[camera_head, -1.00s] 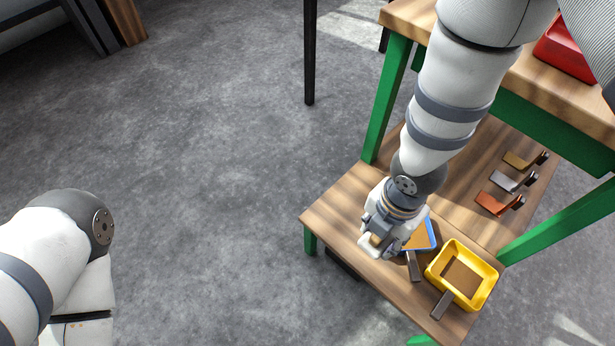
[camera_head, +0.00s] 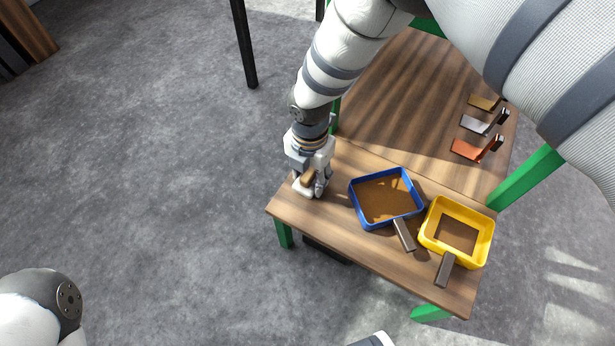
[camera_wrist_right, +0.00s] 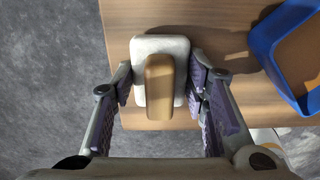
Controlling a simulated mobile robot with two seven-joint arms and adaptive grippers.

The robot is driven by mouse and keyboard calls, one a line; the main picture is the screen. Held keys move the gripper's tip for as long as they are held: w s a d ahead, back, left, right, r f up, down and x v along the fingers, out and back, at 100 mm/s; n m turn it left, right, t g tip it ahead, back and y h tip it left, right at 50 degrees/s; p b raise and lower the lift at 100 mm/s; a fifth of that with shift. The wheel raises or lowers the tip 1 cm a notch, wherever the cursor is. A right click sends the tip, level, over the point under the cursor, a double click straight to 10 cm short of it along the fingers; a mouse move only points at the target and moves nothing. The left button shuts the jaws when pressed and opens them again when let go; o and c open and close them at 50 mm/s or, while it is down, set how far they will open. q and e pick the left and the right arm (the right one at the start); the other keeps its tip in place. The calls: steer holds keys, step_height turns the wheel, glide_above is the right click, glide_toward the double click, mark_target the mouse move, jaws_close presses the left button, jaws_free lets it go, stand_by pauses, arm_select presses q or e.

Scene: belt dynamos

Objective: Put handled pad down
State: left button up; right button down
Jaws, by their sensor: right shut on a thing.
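The handled pad is a pale rounded block with a brown grip bar, seen in the right wrist view (camera_wrist_right: 142,102) and partly in the head view (camera_head: 302,189). My right gripper (camera_head: 313,184) is shut on it, with purple-lined fingers on both sides of the pad in the right wrist view. The pad is over the left end of the low wooden shelf (camera_head: 340,222), close to its edge. I cannot tell whether its underside touches the wood. My left arm shows at the bottom left of the head view, but its gripper is not in view.
A blue tray (camera_head: 355,204) with a dark handle stands right of the pad, apart from it. A yellow tray (camera_head: 429,243) stands farther right. Several hooked pieces, including an orange one (camera_head: 467,149), sit at the back right. Bare wood lies between pad and blue tray.

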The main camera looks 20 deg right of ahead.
mark_target(309, 171)
steer(key=shift+w+f, duration=0.1)
steer(key=shift+f, duration=0.2)
steer(key=c, duration=0.9)
jaws_free()
steer(key=shift+c, duration=0.2)
arm_select(q)
steer(key=shift+f, duration=0.1)
arm_select(e)
steer(key=shift+r, duration=0.15)
arm_select(q)
steer(key=r+p, duration=0.1)
steer(key=p, duration=0.1)
steer(key=w+r+p, duration=0.1)
steer(key=r+p, duration=0.1)
steer(key=shift+w+r+t, duration=0.1)
steer(key=shift+w+t, duration=0.1)
steer(key=shift+t, duration=0.1)
arm_select(e)
step_height(309, 171, up, 12)
steer(key=shift+r, duration=0.1)
